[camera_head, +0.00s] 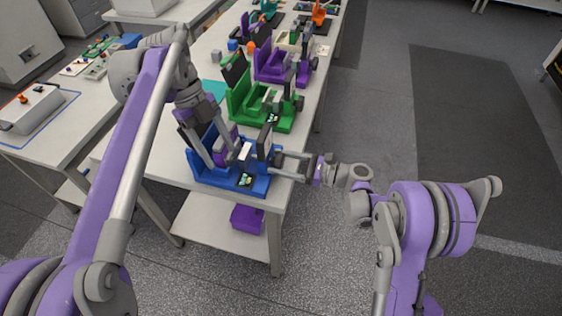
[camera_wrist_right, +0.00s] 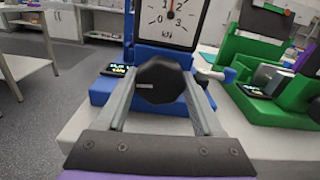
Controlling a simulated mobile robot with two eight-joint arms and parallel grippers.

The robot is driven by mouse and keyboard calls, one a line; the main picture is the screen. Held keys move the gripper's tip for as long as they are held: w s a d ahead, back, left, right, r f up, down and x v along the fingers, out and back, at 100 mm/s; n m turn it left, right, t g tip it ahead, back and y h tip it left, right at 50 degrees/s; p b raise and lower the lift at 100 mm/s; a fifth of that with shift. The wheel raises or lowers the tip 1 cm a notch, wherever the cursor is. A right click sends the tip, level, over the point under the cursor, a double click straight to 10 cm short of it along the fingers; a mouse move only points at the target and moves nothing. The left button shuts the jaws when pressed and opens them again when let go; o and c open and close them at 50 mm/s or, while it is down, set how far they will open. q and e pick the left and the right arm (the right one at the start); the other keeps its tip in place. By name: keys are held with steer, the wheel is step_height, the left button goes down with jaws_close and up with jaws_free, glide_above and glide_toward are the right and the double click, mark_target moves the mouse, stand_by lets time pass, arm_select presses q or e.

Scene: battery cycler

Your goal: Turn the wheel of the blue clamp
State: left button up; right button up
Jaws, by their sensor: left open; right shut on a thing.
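The blue clamp (camera_head: 232,183) stands at the near end of the long white table. Its black wheel (camera_wrist_right: 160,80) fills the middle of the right wrist view, under a white dial (camera_wrist_right: 168,22) marked in kN. My right gripper (camera_head: 281,166) reaches in from the right and is shut on the wheel, one finger on each side of it. In the right wrist view the fingers (camera_wrist_right: 162,92) flank the wheel. My left gripper (camera_head: 232,158) is open over the blue clamp's bed; what lies between its fingers is hard to make out.
A green clamp (camera_head: 262,113) stands just behind the blue one, with a purple clamp (camera_head: 272,66) and more beyond. A small display (camera_wrist_right: 117,70) sits on the blue clamp's base. A purple box (camera_head: 247,218) is on the shelf below. The floor to the right is clear.

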steer(key=o, duration=1.4)
steer(key=shift+c, duration=0.2)
steer(key=shift+d, duration=0.1)
steer(key=v, duration=1.1)
steer(key=shift+s+d, duration=0.2)
steer(key=shift+d, duration=0.2)
